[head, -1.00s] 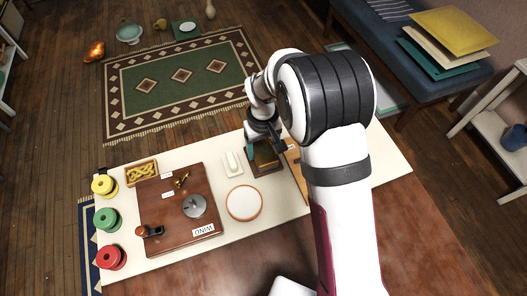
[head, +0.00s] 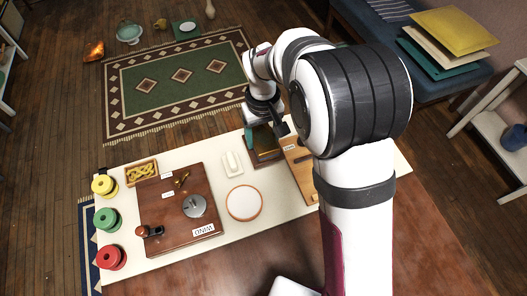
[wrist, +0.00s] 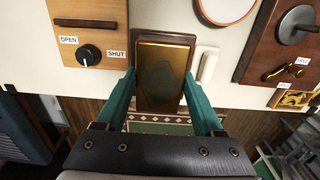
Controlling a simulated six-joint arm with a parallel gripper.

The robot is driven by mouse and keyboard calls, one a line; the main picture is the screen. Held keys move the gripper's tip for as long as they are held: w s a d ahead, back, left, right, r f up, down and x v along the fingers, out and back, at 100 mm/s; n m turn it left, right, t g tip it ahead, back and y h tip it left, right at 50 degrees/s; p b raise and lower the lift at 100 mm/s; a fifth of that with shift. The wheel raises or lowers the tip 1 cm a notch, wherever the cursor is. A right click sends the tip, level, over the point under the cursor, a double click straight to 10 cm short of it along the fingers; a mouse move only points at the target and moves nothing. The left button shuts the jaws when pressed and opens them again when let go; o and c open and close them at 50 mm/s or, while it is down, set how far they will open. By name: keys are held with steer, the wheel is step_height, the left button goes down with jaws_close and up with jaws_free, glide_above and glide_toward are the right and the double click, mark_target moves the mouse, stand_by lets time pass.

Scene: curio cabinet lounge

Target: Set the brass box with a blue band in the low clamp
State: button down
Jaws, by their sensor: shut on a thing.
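My gripper (wrist: 160,80) has teal fingers and is shut on a brass box (wrist: 161,82), one finger on each side, in the wrist view. The box's face toward the camera is plain gold; I cannot see a blue band. In the head view my gripper (head: 262,127) is above a dark brown tray (head: 270,157), and the box is mostly hidden there. The tray also shows behind the box in the wrist view (wrist: 166,37). Right of the tray in the head view is a wooden board (head: 301,172); in the wrist view it bears a dark bar (wrist: 86,23) and a knob (wrist: 89,54) marked OPEN and SHUT. I cannot tell whether this is the low clamp.
A white block (head: 232,163) and a round white dish (head: 244,203) lie left of the tray. Further left are a dark wooden board (head: 170,222) with a crank, a small wooden tray (head: 141,173) and yellow, green and red spools (head: 105,220). My arm hides the table's right part.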

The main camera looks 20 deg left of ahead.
steer(key=d+m, duration=0.3)
steer(key=w+d+m, duration=0.1)
steer(key=d+m, duration=0.1)
steer(key=m, duration=0.1)
steer(key=w+d+m, duration=0.1)
steer(key=d+m, duration=0.2)
steer(key=shift+d+r, duration=0.35)
steer(key=shift+r, duration=0.05)
steer(key=d+m, duration=0.7)
steer(key=m, duration=0.2)
steer(key=shift+s+d+f, duration=0.1)
steer(key=shift+f, duration=1.1)
steer(key=shift+s+f, duration=0.1)
steer(key=shift+f, duration=1.1)
steer(key=shift+f, duration=0.4)
steer(key=shift+s+d, duration=0.2)
steer(key=shift+s, duration=0.05)
